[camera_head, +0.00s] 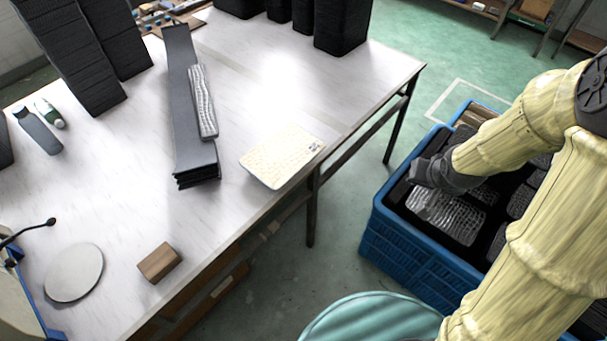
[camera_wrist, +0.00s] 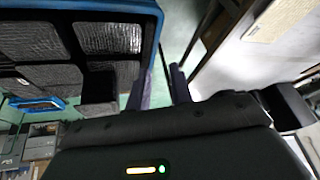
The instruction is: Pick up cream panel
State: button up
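The cream panel (camera_head: 282,155) lies flat on the white table near its right edge, with a small dark mark at one corner. It also shows at the top right of the wrist view (camera_wrist: 276,19), partly cut off. My gripper (camera_head: 424,172) is to the right of the table, over the left part of the blue crate and apart from the cream panel. In the wrist view my gripper's fingers (camera_wrist: 162,82) stand apart with floor between them, so it is open and empty.
The blue crate (camera_head: 398,243) holds dark and silvery panels in compartments. On the white table (camera_head: 110,190) are a dark stack (camera_head: 195,150) with a silvery panel (camera_head: 203,102) against it, a wooden block (camera_head: 160,263) and a round disc (camera_head: 74,272). Table around the cream panel is clear.

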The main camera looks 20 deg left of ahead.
jog(key=w+a+f+m+y+b, duration=0.2)
jog(key=a+f+y+b, duration=0.4)
jog(key=a+f, duration=0.4)
jog(key=w+a+f+m+t+y+b, duration=0.1)
jog(key=w+a+f+m+y+b, duration=0.1)
jog(key=w+a+f+y+b, duration=0.2)
jog(key=a+f+y+b, duration=0.3)
jog(key=a+f+y, duration=0.2)
jog(key=a+f, duration=0.2)
jog(key=shift+a+t, duration=0.3)
jog(key=shift+a, duration=0.9)
jog(key=shift+a, duration=0.1)
jog(key=b+x, duration=0.2)
jog(key=x, duration=0.7)
jog(key=shift+w+a+r, duration=0.15)
jog(key=shift+w+a, duration=0.05)
jog(key=shift+a, duration=0.1)
jog(key=shift+s+a, duration=0.1)
grip_shut()
